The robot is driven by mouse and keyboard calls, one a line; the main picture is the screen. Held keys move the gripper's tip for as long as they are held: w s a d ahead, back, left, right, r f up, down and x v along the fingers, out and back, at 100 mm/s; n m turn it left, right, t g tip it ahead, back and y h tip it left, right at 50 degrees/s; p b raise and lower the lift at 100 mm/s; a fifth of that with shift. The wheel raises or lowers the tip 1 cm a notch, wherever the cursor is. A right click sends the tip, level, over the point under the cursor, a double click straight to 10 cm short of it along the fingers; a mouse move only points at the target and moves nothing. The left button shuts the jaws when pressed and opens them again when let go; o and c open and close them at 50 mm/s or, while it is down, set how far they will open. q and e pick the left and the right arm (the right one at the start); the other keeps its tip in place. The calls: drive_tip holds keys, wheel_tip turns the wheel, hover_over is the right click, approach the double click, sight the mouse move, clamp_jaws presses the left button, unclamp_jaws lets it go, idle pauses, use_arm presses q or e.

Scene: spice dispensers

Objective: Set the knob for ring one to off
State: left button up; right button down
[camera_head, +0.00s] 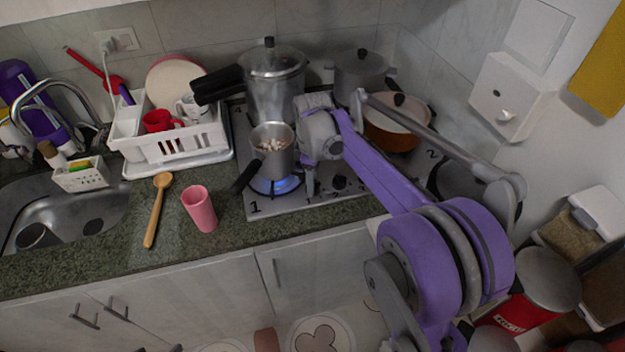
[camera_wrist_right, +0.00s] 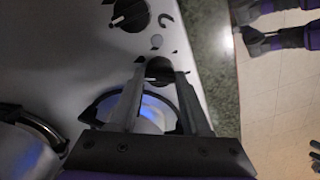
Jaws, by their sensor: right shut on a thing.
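The grey hob (camera_head: 330,202) carries ring one at its front left, beside a printed "1". A blue flame (camera_head: 284,184) burns there under a small grey pot (camera_head: 272,160) with pale food in it. My right gripper (camera_head: 311,188) reaches down to the front of the hob beside the pot. In the right wrist view, its fingers (camera_wrist_right: 161,75) stand on either side of a black knob (camera_wrist_right: 159,69) and are shut on it. The knob's lower part is hidden between the fingers. The blue glow (camera_wrist_right: 150,112) of the lit ring shows close beside it. My left gripper is not in view.
Another black knob (camera_wrist_right: 130,14) lies further along the hob's front. A pressure cooker (camera_head: 273,80), a lidded pot (camera_head: 360,72) and an orange pan (camera_head: 396,122) stand behind. A pink cup (camera_head: 200,209) and a wooden spoon (camera_head: 156,211) are on the counter at the left.

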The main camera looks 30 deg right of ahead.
drive_tip(key=shift+n, duration=2)
drive_tip(key=shift+c, duration=1.8)
unclamp_jaws()
drive_tip(key=shift+r, duration=0.1)
wheel_tip(320, 180, up, 11)
drive_tip(key=shift+f+p, duration=0.2)
drive_tip(key=shift+p, duration=0.15)
